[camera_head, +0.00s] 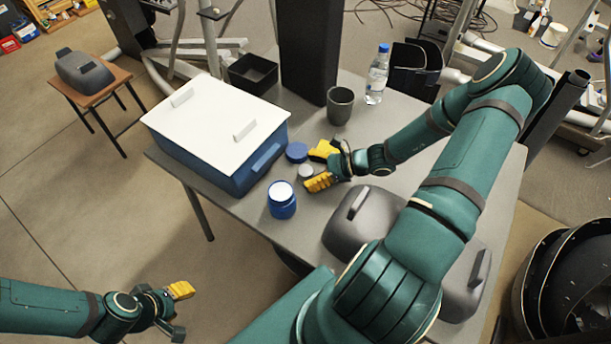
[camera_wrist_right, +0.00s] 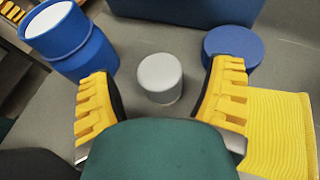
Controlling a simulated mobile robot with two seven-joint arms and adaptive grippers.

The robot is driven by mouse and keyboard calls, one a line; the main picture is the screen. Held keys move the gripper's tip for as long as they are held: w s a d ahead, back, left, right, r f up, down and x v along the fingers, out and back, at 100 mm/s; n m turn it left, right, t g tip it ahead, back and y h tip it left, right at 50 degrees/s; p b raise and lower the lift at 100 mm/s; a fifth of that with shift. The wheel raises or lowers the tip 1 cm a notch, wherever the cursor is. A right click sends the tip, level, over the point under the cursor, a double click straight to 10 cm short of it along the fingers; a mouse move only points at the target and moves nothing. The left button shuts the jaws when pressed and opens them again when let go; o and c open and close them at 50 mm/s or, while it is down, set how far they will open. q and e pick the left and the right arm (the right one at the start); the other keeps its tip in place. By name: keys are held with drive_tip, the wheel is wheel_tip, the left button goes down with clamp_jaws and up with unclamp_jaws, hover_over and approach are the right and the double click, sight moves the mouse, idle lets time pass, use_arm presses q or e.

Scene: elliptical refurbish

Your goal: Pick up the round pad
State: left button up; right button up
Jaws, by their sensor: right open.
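My right gripper (camera_head: 318,168) is open and low over the table. In the right wrist view its yellow fingers (camera_wrist_right: 162,98) stand apart, with a short grey round piece (camera_wrist_right: 160,77) in the gap, not gripped. The grey piece (camera_head: 306,171) also shows in the head view. A flat blue round disc (camera_head: 297,152) lies just beyond the right finger in the wrist view (camera_wrist_right: 231,45). I cannot tell which of these two is the round pad. My left gripper (camera_head: 181,311) is open and empty, off the table at the lower left.
A blue jar with a white top (camera_head: 282,201) stands near the right gripper. A yellow ribbed piece (camera_wrist_right: 283,130) lies beside the right finger. A blue box with white lid (camera_head: 218,118), a dark cup (camera_head: 340,106), a bottle (camera_head: 377,77) and a grey case (camera_head: 357,216) surround it.

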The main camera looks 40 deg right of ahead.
drive_tip(key=shift+w+a+f, duration=0.25)
drive_tip(key=shift+w+a, duration=0.15)
drive_tip(key=shift+a, duration=0.05)
drive_tip(key=c, duration=1.1)
drive_tip(key=shift+o, duration=0.2)
drive_tip(key=shift+r, duration=0.1)
